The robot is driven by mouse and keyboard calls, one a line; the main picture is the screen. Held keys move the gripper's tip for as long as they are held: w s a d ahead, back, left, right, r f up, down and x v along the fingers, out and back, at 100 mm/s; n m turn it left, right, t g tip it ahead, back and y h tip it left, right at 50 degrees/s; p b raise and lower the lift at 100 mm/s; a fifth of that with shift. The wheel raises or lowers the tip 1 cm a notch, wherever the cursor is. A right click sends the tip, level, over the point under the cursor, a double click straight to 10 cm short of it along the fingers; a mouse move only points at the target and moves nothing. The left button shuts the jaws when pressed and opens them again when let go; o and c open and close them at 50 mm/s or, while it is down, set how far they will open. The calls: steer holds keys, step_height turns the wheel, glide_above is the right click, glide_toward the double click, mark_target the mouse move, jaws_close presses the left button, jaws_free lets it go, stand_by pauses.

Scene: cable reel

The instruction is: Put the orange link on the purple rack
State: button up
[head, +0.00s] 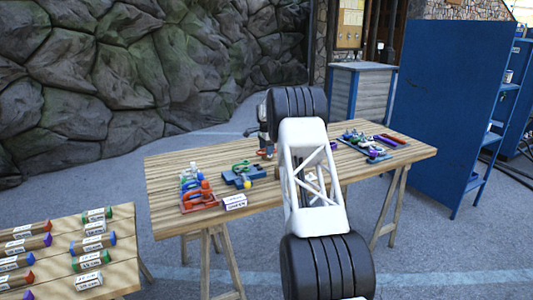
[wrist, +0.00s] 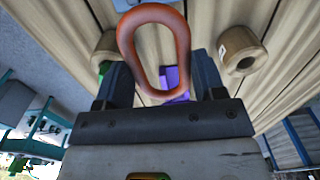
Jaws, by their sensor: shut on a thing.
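My gripper (wrist: 163,75) is shut on the orange link (wrist: 126,45), an oval ring that stands up between the fingers in the wrist view. A purple patch (wrist: 176,80) shows behind the link, partly hidden by it; I cannot tell which object it belongs to. In the head view, my gripper (head: 264,140) is beyond my arm, over the middle of the wooden table, with a small orange piece at its tip.
A red rack (head: 198,203) and a blue rack (head: 238,180) with coloured links stand on the left of the wooden table (head: 165,170). A white label block (head: 234,202) is near the front. Round wooden pieces (wrist: 240,50) are close to the gripper. My arm hides the table's middle.

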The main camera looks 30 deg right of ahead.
steer(key=shift+r, duration=0.4)
steer(key=shift+d, duration=0.1)
